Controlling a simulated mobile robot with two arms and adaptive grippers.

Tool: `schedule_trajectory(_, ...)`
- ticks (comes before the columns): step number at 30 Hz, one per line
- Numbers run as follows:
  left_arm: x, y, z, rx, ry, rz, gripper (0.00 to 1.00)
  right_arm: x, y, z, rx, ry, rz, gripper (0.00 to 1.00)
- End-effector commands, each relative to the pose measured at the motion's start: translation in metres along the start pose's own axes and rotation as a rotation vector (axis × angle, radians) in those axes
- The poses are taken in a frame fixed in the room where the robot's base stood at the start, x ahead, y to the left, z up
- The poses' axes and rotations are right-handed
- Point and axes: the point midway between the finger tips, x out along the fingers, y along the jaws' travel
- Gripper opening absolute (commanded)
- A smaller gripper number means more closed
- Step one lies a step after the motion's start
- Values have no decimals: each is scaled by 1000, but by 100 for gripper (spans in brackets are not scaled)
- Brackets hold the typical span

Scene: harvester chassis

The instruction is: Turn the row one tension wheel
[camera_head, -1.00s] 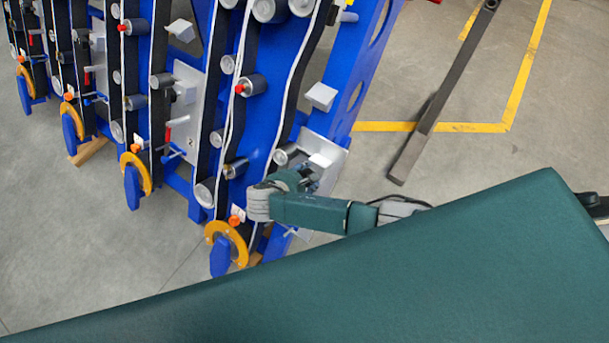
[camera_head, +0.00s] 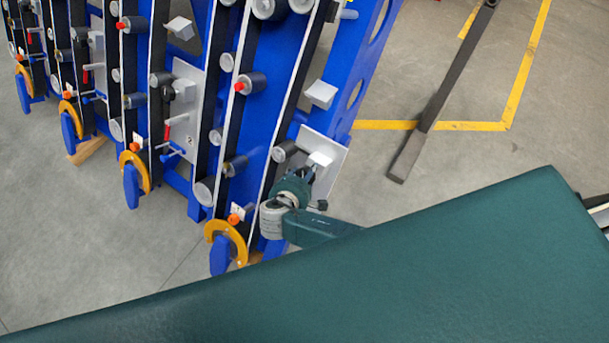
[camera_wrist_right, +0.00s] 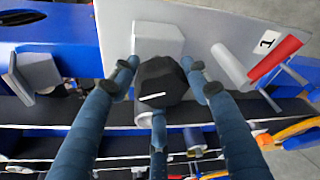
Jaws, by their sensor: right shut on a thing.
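The row one tension wheel is a black faceted knob (camera_wrist_right: 160,82) with a white mark, in front of a grey block on a grey plate (camera_wrist_right: 225,25) labelled "1" (camera_wrist_right: 267,42). In the right wrist view my right gripper (camera_wrist_right: 160,90) has blue fingers on both sides of the knob and one below it, shut on it. In the head view my right gripper (camera_head: 305,180) is at the lower part of the row one plate (camera_head: 333,152) and hides the knob. My left gripper is not in view.
A red handle (camera_wrist_right: 278,58) sits right of the knob in the wrist view. Blue row units (camera_head: 262,130) with belts, rollers and yellow-rimmed wheels (camera_head: 228,240) stand in a line to the left. A dark bar (camera_head: 440,95) rises at the right over open floor.

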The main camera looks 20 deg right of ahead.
Motion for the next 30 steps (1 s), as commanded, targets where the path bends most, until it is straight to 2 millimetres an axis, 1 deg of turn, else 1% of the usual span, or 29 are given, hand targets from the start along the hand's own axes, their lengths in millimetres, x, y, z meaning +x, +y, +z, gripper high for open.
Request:
schedule_trajectory(1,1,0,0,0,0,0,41,4,-1,7,8,-18,3,20)
schedule_trajectory(18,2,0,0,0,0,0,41,4,-2,8,32,-18,8,20)
schedule_trajectory(19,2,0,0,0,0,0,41,4,-2,8,32,-18,8,52)
schedule_trajectory(21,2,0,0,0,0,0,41,4,-2,8,32,-18,8,64)
schedule_trajectory(30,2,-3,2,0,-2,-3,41,0,-2,3,34,-7,9,64)
